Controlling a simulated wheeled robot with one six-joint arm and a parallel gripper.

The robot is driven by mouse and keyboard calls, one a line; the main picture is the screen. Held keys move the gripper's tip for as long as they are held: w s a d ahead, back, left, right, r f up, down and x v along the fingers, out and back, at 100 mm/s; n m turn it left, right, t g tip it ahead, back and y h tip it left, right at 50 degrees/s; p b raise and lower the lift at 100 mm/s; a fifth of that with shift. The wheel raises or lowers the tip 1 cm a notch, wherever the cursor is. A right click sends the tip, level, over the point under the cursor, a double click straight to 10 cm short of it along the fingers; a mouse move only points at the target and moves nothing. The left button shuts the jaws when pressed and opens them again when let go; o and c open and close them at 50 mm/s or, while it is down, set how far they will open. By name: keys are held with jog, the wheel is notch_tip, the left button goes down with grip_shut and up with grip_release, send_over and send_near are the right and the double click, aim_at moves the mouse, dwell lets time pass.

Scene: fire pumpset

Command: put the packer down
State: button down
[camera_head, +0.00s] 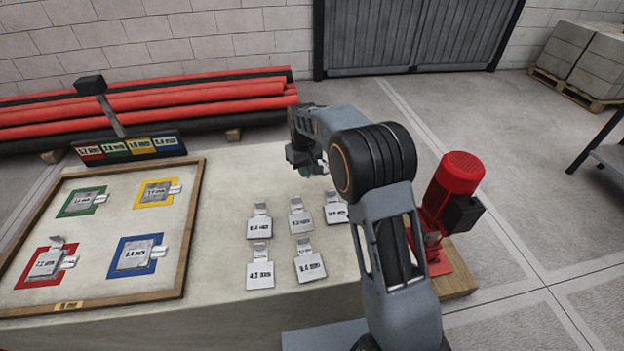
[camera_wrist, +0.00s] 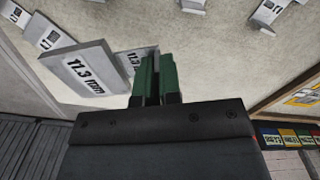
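A grey metal packer marked 11.3 mm (camera_wrist: 85,70) shows large and close in the wrist view. Its labelled tab (camera_wrist: 132,62) runs in at the green fingertips. My gripper (camera_wrist: 154,78) looks shut on this tab, though the fingers partly hide the contact. In the head view my gripper (camera_head: 305,168) is over the far part of the table, and the packer cannot be made out clearly there. Several other packers (camera_head: 260,275) lie flat on the bare table (camera_head: 225,215), nearer than my gripper.
A wood-framed board (camera_head: 192,225) at left has green, yellow, red and blue squares, each bearing a packer. A label sign (camera_head: 130,146) stands behind it. A red motor pump (camera_head: 455,190) is at the table's right end. Red pipes (camera_head: 150,103) lie behind.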

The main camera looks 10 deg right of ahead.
send_over(312, 187)
jog(key=f, duration=0.5)
jog(key=shift+s+a, duration=0.15)
jog(key=shift+s, duration=0.05)
jog(key=shift+w+f, duration=0.1)
jog(key=shift+f, duration=1.45)
jog(key=shift+f+b, duration=0.3)
jog(key=shift+f, duration=0.05)
jog(key=c, duration=1.3)
grip_release()
jog(key=shift+r, duration=0.1)
